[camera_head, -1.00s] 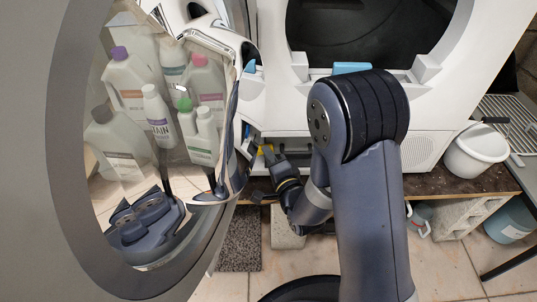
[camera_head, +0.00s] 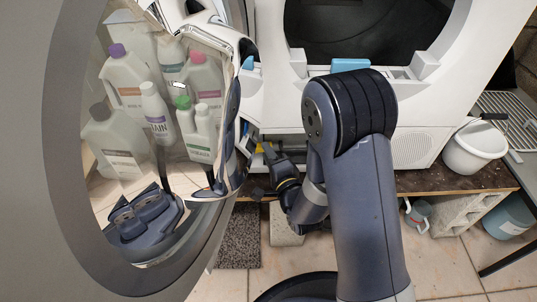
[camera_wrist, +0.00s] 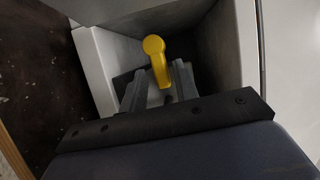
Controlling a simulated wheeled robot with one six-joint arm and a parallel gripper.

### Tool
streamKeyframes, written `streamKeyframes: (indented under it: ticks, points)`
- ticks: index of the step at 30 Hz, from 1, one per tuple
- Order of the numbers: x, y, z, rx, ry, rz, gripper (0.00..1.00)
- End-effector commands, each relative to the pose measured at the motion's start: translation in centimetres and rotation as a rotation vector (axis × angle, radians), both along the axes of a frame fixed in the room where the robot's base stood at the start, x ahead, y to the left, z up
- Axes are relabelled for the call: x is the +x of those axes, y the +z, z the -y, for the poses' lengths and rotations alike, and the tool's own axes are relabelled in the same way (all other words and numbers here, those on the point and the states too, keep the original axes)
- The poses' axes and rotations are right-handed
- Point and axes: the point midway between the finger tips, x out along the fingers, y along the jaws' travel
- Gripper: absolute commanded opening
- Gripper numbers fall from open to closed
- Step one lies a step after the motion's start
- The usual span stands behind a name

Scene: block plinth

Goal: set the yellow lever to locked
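The yellow lever (camera_wrist: 155,58) has a round knob and a short arm, and sits inside a pale recess in the wrist view. My gripper (camera_wrist: 160,82) is open, with one grey finger on each side of the lever's lower arm. I cannot tell whether either finger touches it. In the head view my gripper (camera_head: 268,156) is at the lower front of the white machine (camera_head: 415,150), and only a small bit of the lever (camera_head: 260,148) shows beside it. Any marking for the locked position is not visible.
A large open round door (camera_head: 65,130) with a glass pane fills the left; bottles show through or in it. A white bucket (camera_head: 475,148) stands at the right on the dark worktop (camera_head: 440,180). The recess walls (camera_wrist: 95,65) are close around my fingers.

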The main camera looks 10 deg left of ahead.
Motion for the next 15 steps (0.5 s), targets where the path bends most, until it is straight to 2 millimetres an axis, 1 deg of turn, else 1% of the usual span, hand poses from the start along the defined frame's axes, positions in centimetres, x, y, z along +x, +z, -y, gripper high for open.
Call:
streamKeyframes:
  ticks: [1,3,10,13,15]
  points:
    - [0.0,0.0,0.0,0.0,0.0,0.0,0.33]
    - [0.0,0.0,0.0,0.001,0.001,0.001,0.36]
    - [-0.1,0.1,0.0,0.001,0.001,0.001,0.36]
    - [-0.7,0.1,0.5,-0.001,0.001,-0.001,0.36]
    - [-1.5,0.1,1.1,-0.001,0.0,-0.002,0.36]
